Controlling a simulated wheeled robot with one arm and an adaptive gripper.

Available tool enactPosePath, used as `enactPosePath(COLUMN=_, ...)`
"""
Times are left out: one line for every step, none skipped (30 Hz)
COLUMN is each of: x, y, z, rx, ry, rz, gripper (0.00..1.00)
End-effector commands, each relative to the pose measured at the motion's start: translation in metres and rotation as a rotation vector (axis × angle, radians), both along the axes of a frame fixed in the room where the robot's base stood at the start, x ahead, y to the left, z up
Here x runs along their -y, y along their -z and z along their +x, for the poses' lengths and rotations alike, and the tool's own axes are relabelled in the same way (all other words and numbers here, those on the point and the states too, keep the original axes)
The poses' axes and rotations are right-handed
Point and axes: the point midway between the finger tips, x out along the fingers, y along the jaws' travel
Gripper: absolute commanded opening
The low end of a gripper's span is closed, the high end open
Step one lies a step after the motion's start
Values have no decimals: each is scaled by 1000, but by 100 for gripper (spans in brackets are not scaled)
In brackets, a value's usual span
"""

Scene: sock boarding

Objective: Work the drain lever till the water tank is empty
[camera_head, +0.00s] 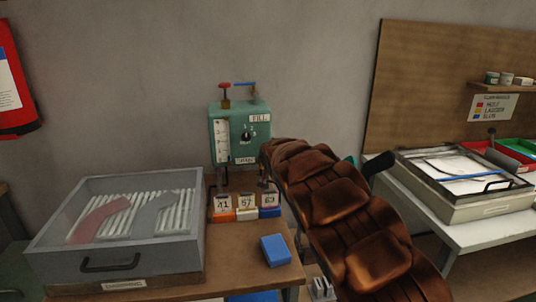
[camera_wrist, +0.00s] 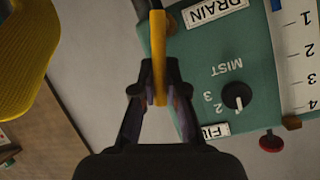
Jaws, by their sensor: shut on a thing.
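The green water tank (camera_head: 239,133) stands at the back of the bench, with a white level gauge (camera_head: 222,140) on its left, a black knob and a red-handled and a blue-handled fitting on top. In the wrist view the tank (camera_wrist: 205,55) appears upside down, with its DRAIN label (camera_wrist: 215,10) at the top. My gripper (camera_wrist: 158,95) is shut on a yellow lever (camera_wrist: 158,50) beside that label, the drain lever by its place. My arm hides the gripper and lever in the head view. The gauge scale (camera_wrist: 298,60) is cut off by the frame edge; the water level cannot be read clearly.
A grey lidded box (camera_head: 120,230) stands on the bench at left. Numbered bins (camera_head: 245,214) and a blue block (camera_head: 275,250) lie near the tank. A tray station (camera_head: 465,205) stands at right. A large yellow shape (camera_wrist: 25,55) is close in the wrist view.

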Motion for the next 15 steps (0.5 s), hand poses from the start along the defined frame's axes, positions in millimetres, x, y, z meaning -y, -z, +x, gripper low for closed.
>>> enactPosePath(x=-1, y=0, z=0, rx=0, ry=-1, rz=0, gripper=0)
enactPosePath(x=-1, y=0, z=0, rx=0, ry=-1, rz=0, gripper=15)
enactPosePath(x=-1, y=0, z=0, rx=0, ry=-1, rz=0, gripper=19)
enactPosePath(x=0, y=0, z=0, rx=0, ry=-1, rz=0, gripper=22)
enactPosePath(x=0, y=0, z=0, rx=0, ry=-1, rz=0, gripper=25)
enactPosePath(x=0, y=0, z=0, rx=0, ry=-1, rz=0, gripper=29)
enactPosePath(x=0, y=0, z=0, rx=0, ry=-1, rz=0, gripper=32)
enactPosePath(x=0, y=0, z=0, rx=0, ry=-1, rz=0, gripper=36)
enactPosePath(x=0, y=0, z=0, rx=0, ry=-1, rz=0, gripper=38)
enactPosePath(x=0, y=0, z=0, rx=0, ry=0, rz=0, gripper=38)
enactPosePath(x=0, y=0, z=0, rx=0, ry=0, rz=0, gripper=38)
enactPosePath(x=0, y=0, z=0, rx=0, ry=0, rz=0, gripper=38)
enactPosePath(x=0, y=0, z=0, rx=0, ry=0, rz=0, gripper=38)
enactPosePath(x=0, y=0, z=0, rx=0, ry=0, rz=0, gripper=38)
enactPosePath(x=0, y=0, z=0, rx=0, ry=0, rz=0, gripper=38)
